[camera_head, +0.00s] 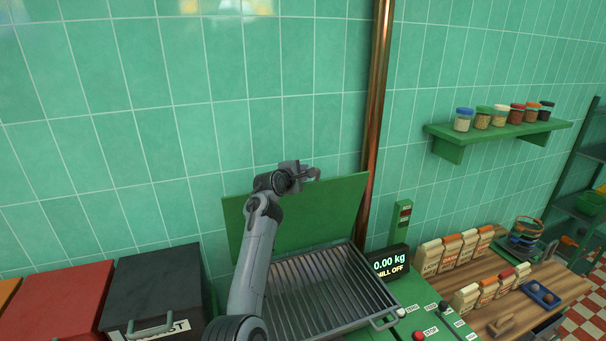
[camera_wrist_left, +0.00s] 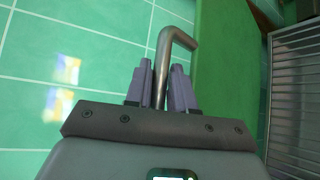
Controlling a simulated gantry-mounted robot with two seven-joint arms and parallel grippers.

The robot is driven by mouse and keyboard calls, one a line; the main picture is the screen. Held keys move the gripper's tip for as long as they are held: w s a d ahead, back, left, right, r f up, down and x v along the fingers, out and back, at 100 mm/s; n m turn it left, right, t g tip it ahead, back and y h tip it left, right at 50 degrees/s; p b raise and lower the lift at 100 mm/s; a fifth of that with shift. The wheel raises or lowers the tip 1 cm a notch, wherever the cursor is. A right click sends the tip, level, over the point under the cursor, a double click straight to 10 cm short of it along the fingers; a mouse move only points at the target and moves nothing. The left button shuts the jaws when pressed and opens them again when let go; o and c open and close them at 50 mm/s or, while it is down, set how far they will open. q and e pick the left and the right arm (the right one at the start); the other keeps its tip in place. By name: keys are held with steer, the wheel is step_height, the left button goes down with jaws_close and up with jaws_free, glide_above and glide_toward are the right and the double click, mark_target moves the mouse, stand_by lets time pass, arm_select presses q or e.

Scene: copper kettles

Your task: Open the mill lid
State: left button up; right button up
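The mill lid (camera_head: 335,215) is a flat green panel that stands raised, nearly upright, at the back of the mill's slatted metal grate (camera_head: 325,290). My left gripper (camera_head: 306,173) is at the top edge of the lid. In the left wrist view its two fingers (camera_wrist_left: 161,90) sit close on either side of a bent metal handle (camera_wrist_left: 172,42), shut on it. The green lid (camera_wrist_left: 225,75) shows beside the handle, with the grate (camera_wrist_left: 295,105) at the right. My left arm covers part of the lid and the grate's left side. My right gripper is not in view.
A scale display (camera_head: 389,265) reads "0.00 kg" and "MILL OFF". A copper pipe (camera_head: 378,90) runs up the tiled wall behind the lid. A dark bin (camera_head: 155,285) and a red bin (camera_head: 60,305) stand left. Paper bags (camera_head: 455,250) stand on the wooden counter at right.

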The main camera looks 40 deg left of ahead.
arm_select(q)
steer(key=shift+o, duration=1.4)
steer(key=shift+s, duration=0.15)
steer(key=b+v, duration=0.4)
steer(key=v, duration=0.6)
steer(key=shift+s, duration=0.25)
steer(key=shift+d, duration=0.15)
